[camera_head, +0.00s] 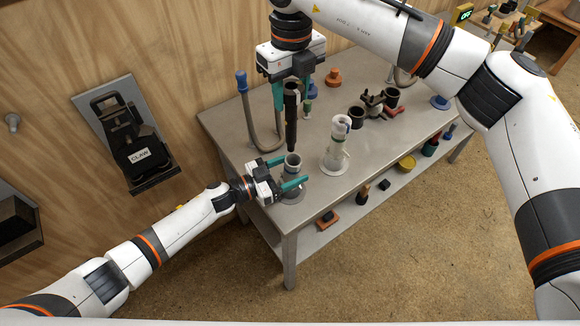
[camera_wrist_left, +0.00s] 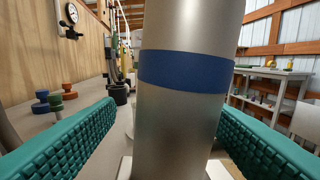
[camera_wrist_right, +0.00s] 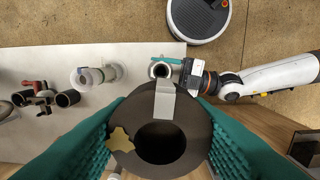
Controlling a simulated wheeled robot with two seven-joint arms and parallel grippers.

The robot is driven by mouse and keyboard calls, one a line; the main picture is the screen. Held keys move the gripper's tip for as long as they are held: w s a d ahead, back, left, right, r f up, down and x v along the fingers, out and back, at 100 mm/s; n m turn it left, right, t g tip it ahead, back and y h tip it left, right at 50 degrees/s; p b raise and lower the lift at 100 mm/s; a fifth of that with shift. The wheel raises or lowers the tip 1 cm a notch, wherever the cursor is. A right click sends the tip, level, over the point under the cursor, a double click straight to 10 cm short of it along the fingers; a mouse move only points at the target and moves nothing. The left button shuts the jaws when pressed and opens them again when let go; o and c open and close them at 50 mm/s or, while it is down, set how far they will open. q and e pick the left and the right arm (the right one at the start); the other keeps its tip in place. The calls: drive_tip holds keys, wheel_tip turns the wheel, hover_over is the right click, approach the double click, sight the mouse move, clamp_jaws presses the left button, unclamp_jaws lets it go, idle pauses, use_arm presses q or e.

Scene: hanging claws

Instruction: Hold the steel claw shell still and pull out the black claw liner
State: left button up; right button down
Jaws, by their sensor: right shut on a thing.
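The steel claw shell (camera_head: 292,172) stands upright near the table's front corner, its open top showing. In the left wrist view the shell (camera_wrist_left: 180,120) is a grey cylinder with a blue band. My left gripper (camera_head: 296,169) is open, with a finger on each side of the shell and a visible gap at the left finger. My right gripper (camera_head: 292,103) is shut on the black claw liner (camera_head: 291,130), a dark tube hanging upright with its lower end just above the shell's mouth. The right wrist view shows the liner's (camera_wrist_right: 190,148) ringed top, with a gold patch.
A white and clear cylinder (camera_head: 337,145) stands on the table (camera_head: 240,140) right of the shell. A hooked grey tube with a blue top (camera_head: 242,85) is behind left. Dark cups and a red-handled part (camera_head: 374,102) sit farther back. A CLAW-labelled holder (camera_head: 130,140) hangs on the wall.

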use_arm(q)
drive_tip(key=v, duration=1.2)
idle(0.4)
